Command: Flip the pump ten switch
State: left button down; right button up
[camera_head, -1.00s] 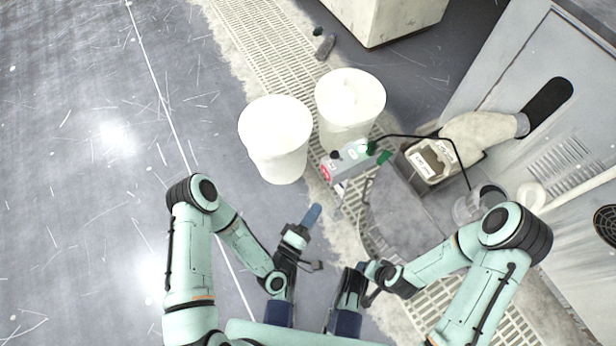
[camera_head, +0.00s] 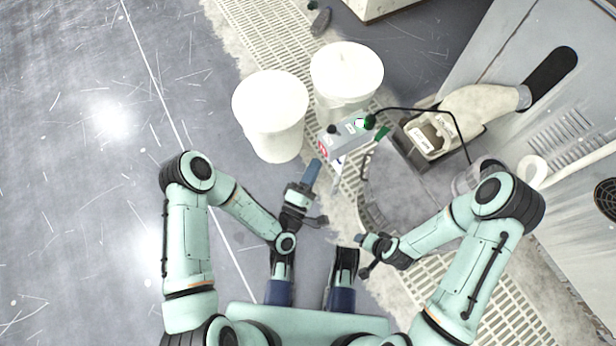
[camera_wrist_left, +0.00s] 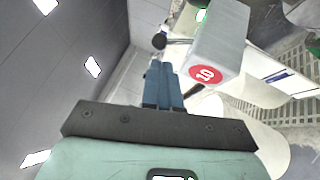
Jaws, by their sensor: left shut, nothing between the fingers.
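The pump box is a grey box (camera_head: 352,132) with a red label, standing by the white buckets in the head view. In the left wrist view the box (camera_wrist_left: 222,38) is close, and its round red label (camera_wrist_left: 205,74) reads 10. A black knob or lever (camera_wrist_left: 158,41) sticks out from its side; I cannot tell its position. A green light (camera_head: 361,123) shows on top of the box. My left gripper (camera_head: 314,165) is shut and empty, its blue fingers just short of the box and below the knob. My right gripper (camera_head: 359,239) is lower right, away from the box; its jaws are unclear.
Two white buckets (camera_head: 270,105) (camera_head: 347,72) stand left of and behind the box. A black cable (camera_head: 415,109) runs right from the box, past a beige container (camera_head: 432,138). A grey round platen (camera_head: 400,195) lies to the right. Open floor (camera_head: 90,150) is at left.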

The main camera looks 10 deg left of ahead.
aim_at(334, 132)
pick_arm(q)
jog(key=shift+b+x, duration=0.45)
jog(key=shift+x, duration=3.5)
pick_arm(e)
jog(key=shift+w+d+f, duration=0.4)
jog(key=shift+f, duration=0.25)
